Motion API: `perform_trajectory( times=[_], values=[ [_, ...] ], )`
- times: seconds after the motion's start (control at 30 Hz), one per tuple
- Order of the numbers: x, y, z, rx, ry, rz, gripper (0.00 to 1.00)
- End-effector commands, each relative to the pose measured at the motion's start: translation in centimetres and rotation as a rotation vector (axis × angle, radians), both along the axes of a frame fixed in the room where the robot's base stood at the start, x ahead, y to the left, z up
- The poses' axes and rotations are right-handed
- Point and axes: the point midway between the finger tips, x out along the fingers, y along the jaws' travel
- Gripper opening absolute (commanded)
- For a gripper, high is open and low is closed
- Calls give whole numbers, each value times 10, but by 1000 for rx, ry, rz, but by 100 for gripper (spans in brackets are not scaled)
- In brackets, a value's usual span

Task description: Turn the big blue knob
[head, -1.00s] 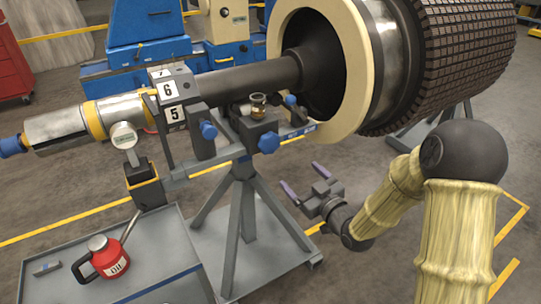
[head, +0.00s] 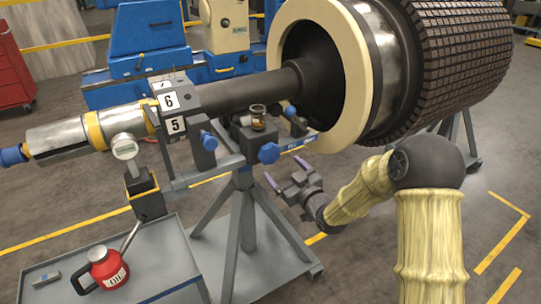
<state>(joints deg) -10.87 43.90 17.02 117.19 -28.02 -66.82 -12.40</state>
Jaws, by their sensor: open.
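Several blue knobs show in the head view. The big blue knob (head: 268,153) is on the front of the dark bearing block on the stand (head: 242,215), under the small brass-and-glass oil cup (head: 258,116). My gripper (head: 284,172) is just below and right of this knob in the picture, with its two purple-tipped fingers apart and nothing between them. I see a gap between the fingers and the knob, but I cannot tell the depth. A smaller blue knob (head: 209,140) is to the left and another (head: 291,111) is up to the right.
The shaft (head: 245,88) and large rotor (head: 455,60) are above the stand. A dial gauge (head: 125,146) is at left. A red oil can (head: 103,269) sits on the grey cart (head: 165,250). Open floor lies right of the stand.

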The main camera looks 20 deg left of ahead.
Motion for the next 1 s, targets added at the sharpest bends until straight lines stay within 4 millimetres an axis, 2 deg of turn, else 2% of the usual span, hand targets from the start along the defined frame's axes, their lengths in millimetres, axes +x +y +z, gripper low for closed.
perform_trajectory(
  times=[0.2,0.5,0.7,0.93,1.0],
  values=[
    [22,28,0,1,-2,2,86],
    [49,58,0,1,-1,1,86],
    [56,66,0,0,0,0,86],
    [56,66,0,0,0,1,86],
    [56,66,0,0,0,1,74]
  ],
)
